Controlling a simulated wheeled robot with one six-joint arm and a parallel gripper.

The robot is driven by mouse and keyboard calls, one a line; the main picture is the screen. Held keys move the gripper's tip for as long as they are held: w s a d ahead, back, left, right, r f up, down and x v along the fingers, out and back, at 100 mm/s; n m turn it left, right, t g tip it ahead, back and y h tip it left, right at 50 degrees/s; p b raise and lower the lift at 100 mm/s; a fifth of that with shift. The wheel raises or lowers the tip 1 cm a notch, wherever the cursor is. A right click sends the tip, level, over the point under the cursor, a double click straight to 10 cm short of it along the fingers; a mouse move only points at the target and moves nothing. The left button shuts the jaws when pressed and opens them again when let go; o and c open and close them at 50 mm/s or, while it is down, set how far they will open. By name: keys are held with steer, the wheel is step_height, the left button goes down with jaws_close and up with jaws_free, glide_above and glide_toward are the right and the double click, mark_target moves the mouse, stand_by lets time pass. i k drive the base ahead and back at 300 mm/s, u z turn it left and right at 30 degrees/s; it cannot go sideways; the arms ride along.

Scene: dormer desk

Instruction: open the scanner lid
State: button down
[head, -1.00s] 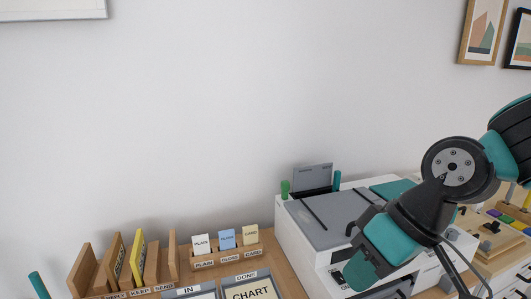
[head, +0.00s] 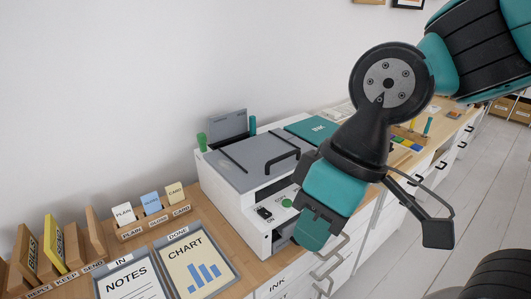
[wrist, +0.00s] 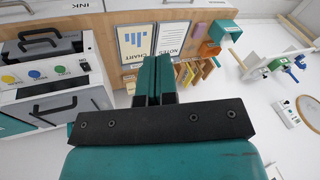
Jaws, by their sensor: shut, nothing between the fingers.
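The scanner is a white box on the desk with a flat grey lid (head: 238,165) lying shut on top. A black bar handle (head: 284,158) stands on the lid's right part; it also shows in the wrist view (wrist: 55,106). The front panel (head: 280,204) has buttons, a green one among them. My gripper (head: 310,238) hangs in front of the scanner, pointing down, apart from the lid and handle. Its teal fingers (wrist: 155,73) are together and empty in the wrist view. My arm hides part of the scanner's right front.
Drawers with metal handles (head: 330,262) are below the desk edge. Open floor lies at the right.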

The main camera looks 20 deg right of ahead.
mark_target(247, 164)
steer(key=k, duration=0.4)
steer(key=z, duration=0.8)
steer(key=i, duration=0.8)
steer(key=u, duration=0.8)
